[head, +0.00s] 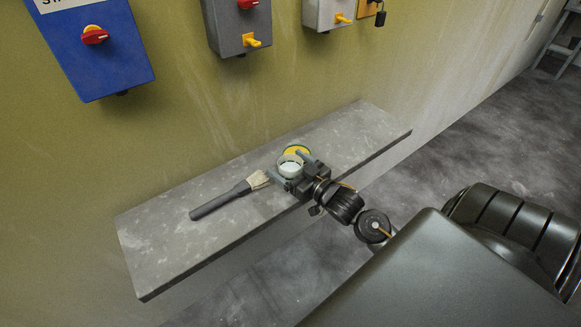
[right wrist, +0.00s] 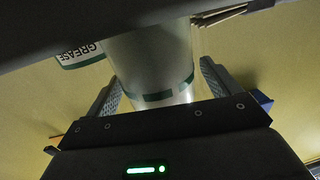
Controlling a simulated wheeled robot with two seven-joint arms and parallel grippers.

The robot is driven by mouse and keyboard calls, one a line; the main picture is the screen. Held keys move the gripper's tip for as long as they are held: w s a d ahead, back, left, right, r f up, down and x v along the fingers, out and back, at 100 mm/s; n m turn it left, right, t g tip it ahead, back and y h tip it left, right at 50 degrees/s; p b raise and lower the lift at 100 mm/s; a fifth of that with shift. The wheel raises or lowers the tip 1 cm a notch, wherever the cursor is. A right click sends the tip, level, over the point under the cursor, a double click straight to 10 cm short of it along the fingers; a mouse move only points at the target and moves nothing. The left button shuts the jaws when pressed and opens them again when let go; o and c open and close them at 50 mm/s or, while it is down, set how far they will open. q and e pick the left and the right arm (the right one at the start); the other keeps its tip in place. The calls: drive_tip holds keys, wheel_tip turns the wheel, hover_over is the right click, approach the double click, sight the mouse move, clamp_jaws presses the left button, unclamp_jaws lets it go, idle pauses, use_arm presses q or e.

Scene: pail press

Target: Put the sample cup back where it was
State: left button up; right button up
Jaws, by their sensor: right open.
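The sample cup (head: 289,168) is a small pale cup with a whitish inside, standing on the grey wall shelf (head: 340,148). In the right wrist view the cup (right wrist: 152,62) is pale with dark green bands and appears upside down. My right gripper (head: 290,167) is open, its two fingers on either side of the cup. In the right wrist view, both fingers of the gripper (right wrist: 160,88) flank the cup; I cannot tell whether either touches it. My left gripper is not in view.
A yellow-topped tin (head: 297,150) stands close behind the cup; its label reads GREASE in the right wrist view (right wrist: 82,53). A brush (head: 222,199) lies left of the cup. Blue (head: 95,60) and grey (head: 238,30) switch boxes hang above. The shelf's right end is clear.

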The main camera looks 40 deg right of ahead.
drive_tip(key=c, duration=1.3)
drive_tip(key=shift+r, duration=0.45)
wheel_tip(320, 180, up, 3)
drive_tip(key=shift+f, duration=0.2)
drive_tip(key=s+a+r+p, duration=0.7)
drive_tip(key=s+a+r, duration=0.1)
drive_tip(key=s, duration=0.3)
drive_tip(key=shift+s+r+p, duration=0.25)
drive_tip(key=shift+r+p, duration=0.05)
drive_tip(key=shift+r, duration=0.5)
